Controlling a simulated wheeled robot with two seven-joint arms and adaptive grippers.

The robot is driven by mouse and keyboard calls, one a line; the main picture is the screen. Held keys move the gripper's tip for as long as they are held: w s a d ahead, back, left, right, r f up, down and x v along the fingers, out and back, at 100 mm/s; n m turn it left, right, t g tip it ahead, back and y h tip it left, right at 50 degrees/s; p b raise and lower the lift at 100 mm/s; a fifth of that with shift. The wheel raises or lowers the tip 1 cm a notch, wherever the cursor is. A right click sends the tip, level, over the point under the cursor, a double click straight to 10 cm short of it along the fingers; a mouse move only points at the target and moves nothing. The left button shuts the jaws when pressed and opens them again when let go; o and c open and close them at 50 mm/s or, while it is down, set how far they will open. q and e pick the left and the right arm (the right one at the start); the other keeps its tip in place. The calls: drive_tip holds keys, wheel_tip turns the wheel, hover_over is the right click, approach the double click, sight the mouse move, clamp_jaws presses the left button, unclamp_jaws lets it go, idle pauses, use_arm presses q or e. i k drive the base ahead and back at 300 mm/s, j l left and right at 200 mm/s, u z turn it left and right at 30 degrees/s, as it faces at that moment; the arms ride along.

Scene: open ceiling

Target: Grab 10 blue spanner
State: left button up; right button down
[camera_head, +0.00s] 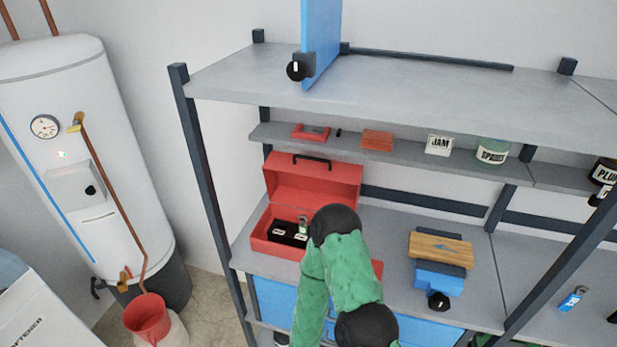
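A small blue tool (574,298) with a pale mark and a lighter end, possibly a spanner, lies on the grey shelf at the far right. The number on it is too small to read. An open red toolbox (322,184) stands on the middle shelf, with black-and-white labelled items (287,232) and a small grey-green piece (303,224) inside. One of my arms, green with black joints, rises from the bottom centre and bends in front of the toolbox, hiding its right part. I cannot tell which arm it is. Neither gripper shows.
A wooden-topped blue item (440,249) sits on the middle shelf. Jars, a JAM box (438,145) and red items line the narrow shelf above. A dark upright (205,180) bounds the rack at left. A white tank (75,150) and red bucket (148,317) stand left.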

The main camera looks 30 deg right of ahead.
sight(573, 298)
drive_tip(key=z, duration=3.05)
drive_tip(key=u, duration=0.5)
drive_tip(key=i+l+u, duration=0.15)
drive_tip(key=l+u, duration=0.55)
drive_tip(key=i+l+u, duration=0.1)
drive_tip(key=l+u, duration=0.2)
drive_tip(key=l, duration=0.15)
